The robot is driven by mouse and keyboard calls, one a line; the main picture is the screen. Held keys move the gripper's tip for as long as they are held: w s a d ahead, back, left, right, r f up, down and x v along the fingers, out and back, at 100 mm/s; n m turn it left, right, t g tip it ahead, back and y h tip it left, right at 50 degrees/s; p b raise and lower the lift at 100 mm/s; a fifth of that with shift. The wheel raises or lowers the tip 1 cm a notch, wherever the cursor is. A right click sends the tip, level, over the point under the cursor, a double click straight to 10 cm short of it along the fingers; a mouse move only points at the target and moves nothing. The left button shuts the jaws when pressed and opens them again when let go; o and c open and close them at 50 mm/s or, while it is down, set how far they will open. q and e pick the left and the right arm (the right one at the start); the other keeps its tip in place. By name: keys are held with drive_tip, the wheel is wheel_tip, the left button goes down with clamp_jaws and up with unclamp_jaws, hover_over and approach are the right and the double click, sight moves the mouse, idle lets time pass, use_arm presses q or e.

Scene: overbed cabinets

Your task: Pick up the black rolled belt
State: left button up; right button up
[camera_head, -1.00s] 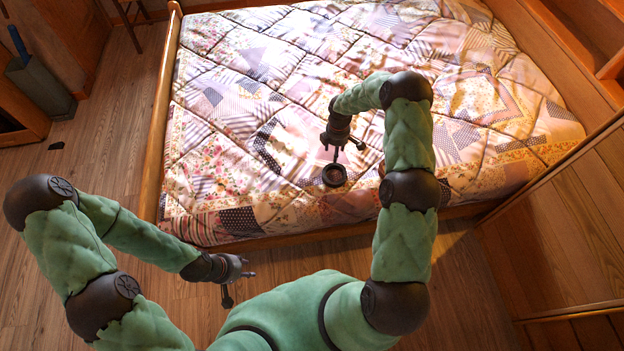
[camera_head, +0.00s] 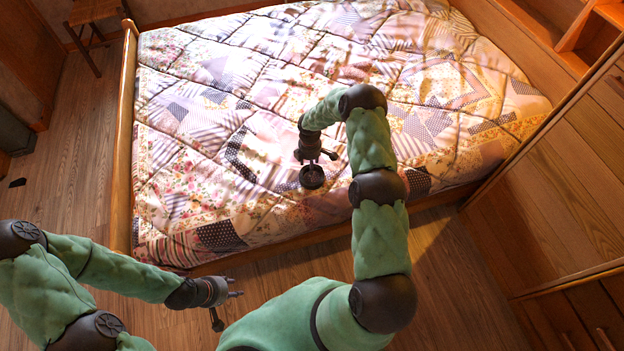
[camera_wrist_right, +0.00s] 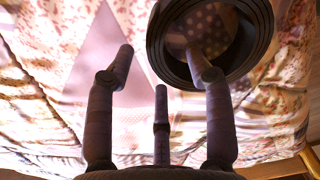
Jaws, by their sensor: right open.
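The black rolled belt (camera_head: 312,187) lies as a ring on the quilt near the bed's front edge. In the right wrist view the belt (camera_wrist_right: 264,32) is at the upper right, with patterned quilt showing through its middle. My right gripper (camera_head: 316,157) points down just behind the belt, overlapping its far edge in the head view. In the right wrist view my right gripper (camera_wrist_right: 160,60) is open and empty; its right finger overlaps the ring's opening. I cannot tell whether it touches the belt. My left gripper (camera_head: 230,304) is open and empty, off the bed's front side.
The patchwork quilt (camera_head: 230,120) covers the bed and is clear around the belt. A wooden bed rail (camera_head: 122,150) runs along the left. A wooden cabinet (camera_head: 560,190) stands at the right. A stool (camera_head: 95,12) is at the far left.

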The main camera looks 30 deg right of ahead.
drive_tip(key=shift+f, duration=0.65)
drive_tip(key=shift+r, duration=0.1)
drive_tip(key=shift+c, duration=0.3)
clamp_jaws()
